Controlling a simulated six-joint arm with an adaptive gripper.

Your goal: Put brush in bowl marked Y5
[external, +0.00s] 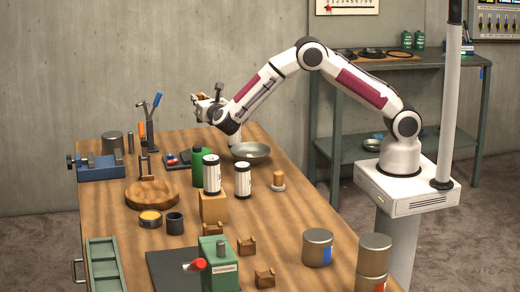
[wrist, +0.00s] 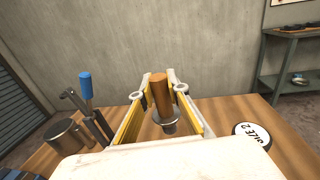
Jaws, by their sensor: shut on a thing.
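My gripper (external: 208,101) is raised over the far end of the wooden table in the external view. In the wrist view its two fingers (wrist: 157,92) are shut on a brown cylindrical handle with a metal collar, which looks like the brush (wrist: 161,94). The brush stands roughly upright between the fingers; bristles cannot be made out. A shallow metal bowl (external: 250,152) is on the table, to the right of and below my gripper in the external view. No Y5 mark is legible on it. The bowl is not seen in the wrist view.
A green canister (external: 197,167) and white cans (external: 211,175) stand left of the bowl. A small tan-topped piece (external: 278,181) stands in front of it. A hammer (external: 149,117) and blue vise (external: 100,168) are at the left. Metal tins (external: 318,247) stand at the front right.

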